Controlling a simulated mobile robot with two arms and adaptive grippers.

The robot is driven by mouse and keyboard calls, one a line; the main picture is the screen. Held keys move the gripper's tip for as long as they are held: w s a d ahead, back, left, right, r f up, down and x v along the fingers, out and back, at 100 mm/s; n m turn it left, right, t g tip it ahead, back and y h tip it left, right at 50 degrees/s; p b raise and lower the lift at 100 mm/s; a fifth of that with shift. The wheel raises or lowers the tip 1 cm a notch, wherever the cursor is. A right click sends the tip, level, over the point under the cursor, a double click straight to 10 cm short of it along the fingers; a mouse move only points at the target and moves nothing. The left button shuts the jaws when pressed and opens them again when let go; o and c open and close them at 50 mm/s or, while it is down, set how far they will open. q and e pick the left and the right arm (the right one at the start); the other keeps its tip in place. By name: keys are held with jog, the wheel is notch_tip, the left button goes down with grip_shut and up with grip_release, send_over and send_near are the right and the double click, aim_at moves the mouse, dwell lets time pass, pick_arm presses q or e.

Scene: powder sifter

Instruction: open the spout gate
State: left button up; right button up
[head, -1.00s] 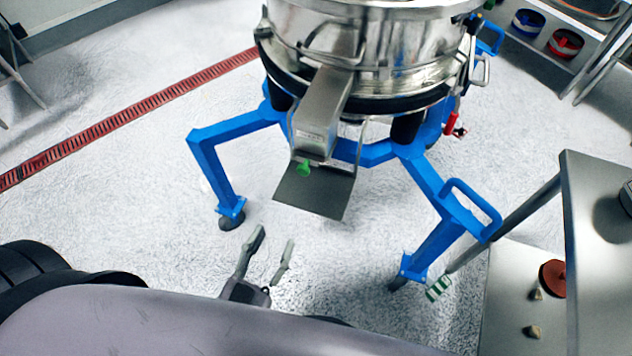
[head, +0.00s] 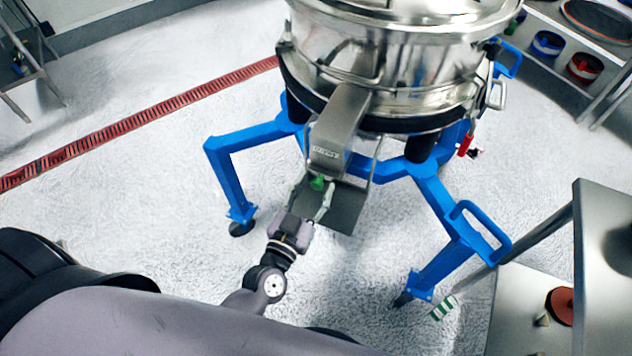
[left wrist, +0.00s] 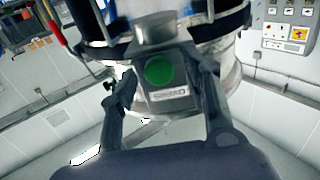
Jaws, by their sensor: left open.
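The powder sifter (head: 390,70) is a round steel drum on a blue frame (head: 225,160). Its grey rectangular spout (head: 340,130) slopes down toward me. A green knob (head: 317,183) sits at the spout's lower end, above a flat dark plate (head: 348,208). My left gripper (head: 310,195) is open, with one finger on each side of the knob. In the left wrist view the green knob (left wrist: 159,70) lies between the two spread fingers, and the spout (left wrist: 170,100) fills the middle. I cannot tell whether the fingers touch it. My right gripper is not in view.
A steel table (head: 600,260) stands at the right, with a lower shelf (head: 515,310) holding a red disc (head: 562,305). A red floor grate (head: 140,124) runs at the left. A rack with blue and red containers (head: 584,67) is at upper right. Floor left of the frame is clear.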

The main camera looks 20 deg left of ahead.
pick_arm(q)
jog(key=shift+w, duration=0.65)
jog(key=shift+d, duration=0.1)
jog(key=shift+c, duration=0.5)
grip_shut()
jog(key=shift+s, duration=0.1)
